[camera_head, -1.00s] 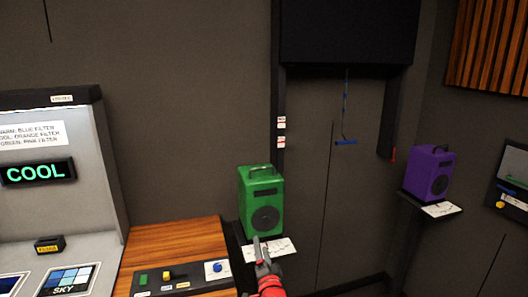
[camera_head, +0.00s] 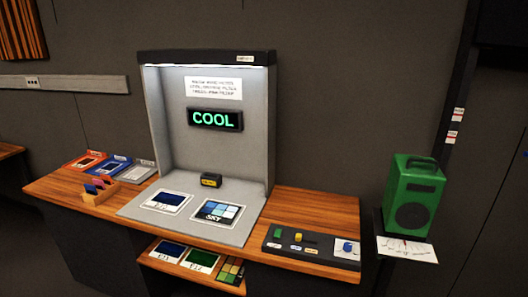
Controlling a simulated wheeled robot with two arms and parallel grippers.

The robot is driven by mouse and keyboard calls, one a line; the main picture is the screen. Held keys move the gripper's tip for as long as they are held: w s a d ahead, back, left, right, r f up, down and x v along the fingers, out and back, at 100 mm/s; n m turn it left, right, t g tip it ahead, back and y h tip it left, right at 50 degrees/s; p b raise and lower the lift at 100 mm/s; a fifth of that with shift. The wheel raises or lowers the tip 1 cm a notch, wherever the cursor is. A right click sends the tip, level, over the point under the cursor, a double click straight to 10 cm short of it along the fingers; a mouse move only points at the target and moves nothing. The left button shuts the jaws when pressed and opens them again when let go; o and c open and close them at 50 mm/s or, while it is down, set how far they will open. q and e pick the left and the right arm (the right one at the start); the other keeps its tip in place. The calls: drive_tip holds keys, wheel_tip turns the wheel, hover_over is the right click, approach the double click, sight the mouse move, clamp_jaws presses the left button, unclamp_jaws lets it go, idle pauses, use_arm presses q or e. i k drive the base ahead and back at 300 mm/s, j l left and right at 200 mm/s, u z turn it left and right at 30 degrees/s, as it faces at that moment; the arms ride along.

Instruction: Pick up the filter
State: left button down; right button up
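A small wooden holder (camera_head: 96,197) stands at the left end of the wooden desk. Several small coloured plates (camera_head: 98,186) stand in it, bluish-purple and reddish; they look like filters, but they are too small to tell apart surely. The sign (camera_head: 213,88) on the booth's back wall is too small to read now; a second ago its partly cut-off text paired cool with the orange filter. The green-lit display (camera_head: 215,120) reads COOL. Neither of my grippers shows in the head view now.
The grey booth (camera_head: 160,120) stands on the desk (camera_head: 310,203). Behind the holder lie orange (camera_head: 84,161), blue (camera_head: 108,167) and grey (camera_head: 138,172) trays. A control panel (camera_head: 312,247) and a green speaker-like box (camera_head: 412,196) are at right.

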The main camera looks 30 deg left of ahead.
sight(107, 179)
drive_tip(key=u, duration=2.25)
